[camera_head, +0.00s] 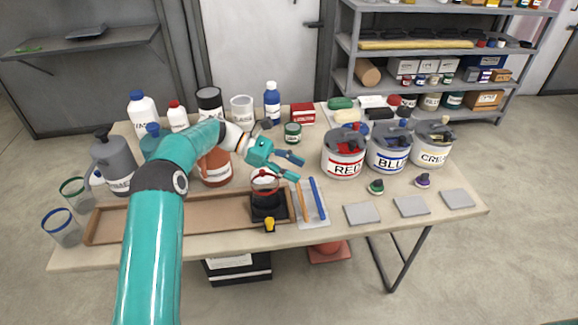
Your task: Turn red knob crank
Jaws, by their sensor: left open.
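The white tin marked RED (343,165) stands on the table right of centre. Its grey lid carries a small crank with a red knob (355,126); the crank's arm is too small to make out clearly. My left gripper (299,168) is open and empty, left of the RED tin, with its fingers pointing right. It is apart from the crank, and lower in the picture. My right gripper is not in view.
The BLUE (388,159) and CREAM (430,154) tins stand to the right of RED. A wooden tray (165,220) with a black-based vessel (266,203) lies below my left gripper. Bottles and jars crowd the left and back. Grey tiles (411,207) lie in front.

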